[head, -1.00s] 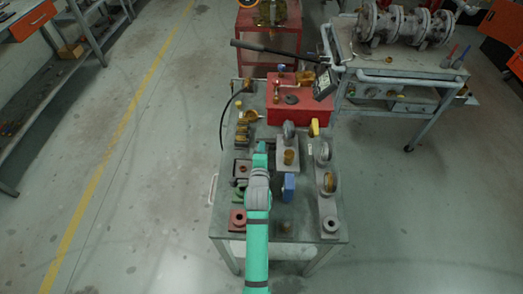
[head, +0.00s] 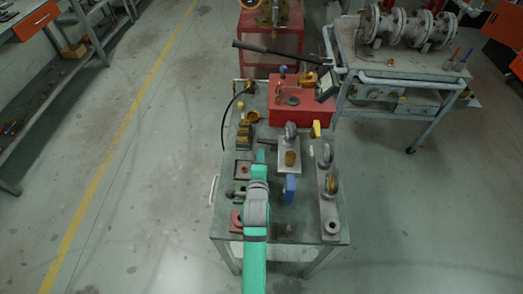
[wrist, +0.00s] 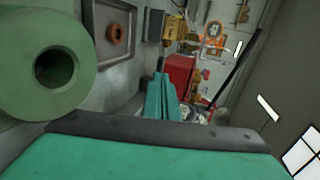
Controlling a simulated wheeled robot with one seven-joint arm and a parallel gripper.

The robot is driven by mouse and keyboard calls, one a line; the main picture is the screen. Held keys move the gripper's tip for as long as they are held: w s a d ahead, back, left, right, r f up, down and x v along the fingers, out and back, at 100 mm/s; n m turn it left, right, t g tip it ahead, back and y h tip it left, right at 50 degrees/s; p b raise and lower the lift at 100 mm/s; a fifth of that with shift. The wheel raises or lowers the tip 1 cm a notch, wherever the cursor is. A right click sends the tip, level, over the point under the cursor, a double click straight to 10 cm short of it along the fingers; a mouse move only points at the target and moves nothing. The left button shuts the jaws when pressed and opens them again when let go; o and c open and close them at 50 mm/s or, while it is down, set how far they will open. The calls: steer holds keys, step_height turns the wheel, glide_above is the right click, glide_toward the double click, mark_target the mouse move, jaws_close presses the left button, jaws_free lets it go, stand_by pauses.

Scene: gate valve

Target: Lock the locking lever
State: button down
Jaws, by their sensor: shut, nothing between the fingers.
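I cannot tell for certain which part is the locking lever. A long dark lever (head: 270,47) juts left above the red box; a long dark bar also shows in the wrist view (wrist: 236,66). A yellow handle (head: 316,129) and a blue handle (head: 290,188) stand on the bench fixtures. My gripper (head: 260,157) is over the left half of the bench, left of the blue handle and apart from it. In the wrist view its teal fingers (wrist: 162,98) are together and empty. My arm hides part of the bench.
The grey bench (head: 284,222) holds several fittings. A green ring-shaped part (wrist: 48,68) is close at left in the wrist view. A red box (head: 285,117) sits at the bench's back. A grey cart (head: 400,70) with flanged pipework stands at back right.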

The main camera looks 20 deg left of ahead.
steer(key=shift+v, duration=2.7)
